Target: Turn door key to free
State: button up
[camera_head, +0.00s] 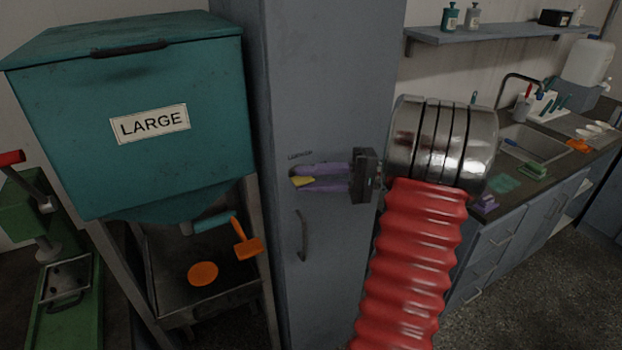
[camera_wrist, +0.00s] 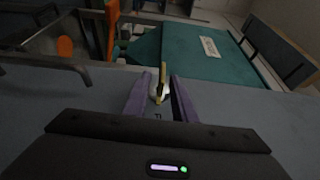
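The tall grey-blue cabinet door (camera_head: 322,275) stands in the middle of the head view, with a dark curved handle (camera_head: 301,235). A small yellow key (camera_head: 303,181) shows at the door above the handle. In the wrist view the key (camera_wrist: 163,80) stands upright at a pale round lock (camera_wrist: 158,91). My gripper (camera_head: 292,175) reaches in from the right, its two purple fingers on either side of the key. The fingers are apart, with a gap showing beside the key. The key's exact angle in the lock is hard to tell.
A teal bin (camera_head: 185,85) marked LARGE stands left of the cabinet, above a tray (camera_head: 170,265) with an orange scoop. My red ribbed arm takes up the space right of the door. A counter with a sink (camera_head: 535,143) lies at the far right.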

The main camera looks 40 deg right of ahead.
jog(key=v, duration=0.7)
jog(key=shift+s+d, duration=0.15)
jog(key=shift+d, duration=0.05)
dwell(0.6)
